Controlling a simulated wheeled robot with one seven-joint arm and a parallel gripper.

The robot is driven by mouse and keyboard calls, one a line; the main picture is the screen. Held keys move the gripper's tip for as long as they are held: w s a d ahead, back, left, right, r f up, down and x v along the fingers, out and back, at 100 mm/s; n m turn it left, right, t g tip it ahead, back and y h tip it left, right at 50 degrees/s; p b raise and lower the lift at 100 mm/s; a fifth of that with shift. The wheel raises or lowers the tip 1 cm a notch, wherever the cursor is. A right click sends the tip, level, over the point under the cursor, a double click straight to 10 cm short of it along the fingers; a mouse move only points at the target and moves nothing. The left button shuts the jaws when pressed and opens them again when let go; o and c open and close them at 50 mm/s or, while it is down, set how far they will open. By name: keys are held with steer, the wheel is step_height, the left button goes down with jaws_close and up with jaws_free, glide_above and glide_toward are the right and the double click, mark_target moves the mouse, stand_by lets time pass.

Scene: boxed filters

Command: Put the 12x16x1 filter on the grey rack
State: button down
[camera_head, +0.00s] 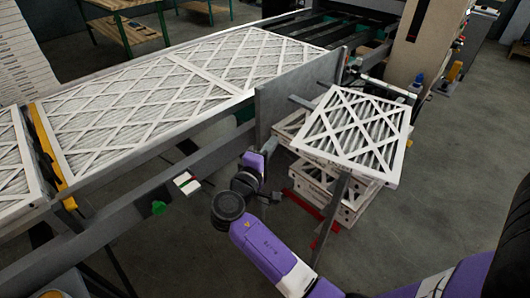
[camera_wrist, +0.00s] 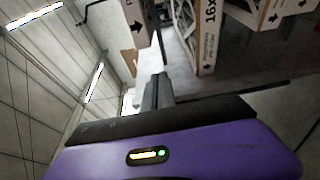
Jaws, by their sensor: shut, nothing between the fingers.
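A white-framed filter with a lattice face (camera_head: 357,132) lies tilted on top of a stack of boxed filters (camera_head: 322,180), right of the conveyor. Its size label is not readable in the head view. In the wrist view a white filter edge (camera_wrist: 208,38) carries black print that seems to include "16x"; the full size cannot be read. My gripper (camera_wrist: 155,92) is shut and empty, with filter edges beyond it. In the head view my purple arm ends left of the stack, and its fingers cannot be made out. I cannot tell which structure is the grey rack.
Large lattice filters (camera_head: 150,100) lie on the conveyor at left. An upright grey plate (camera_head: 285,98) stands between conveyor and stack. A red base (camera_head: 308,205) shows under the stack. Green-legged tables (camera_head: 125,30) stand at the back. Floor at right is clear.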

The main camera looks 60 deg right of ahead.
steer(key=shift+s+d+p, duration=0.2)
steer(key=shift+s+p, duration=0.25)
steer(key=shift+s, duration=0.5)
steer(key=shift+s+d+p, duration=0.15)
steer(key=shift+s+p, duration=0.3)
steer(key=shift+s, duration=0.45)
steer(key=shift+s+a, duration=0.2)
steer(key=shift+s, duration=0.6)
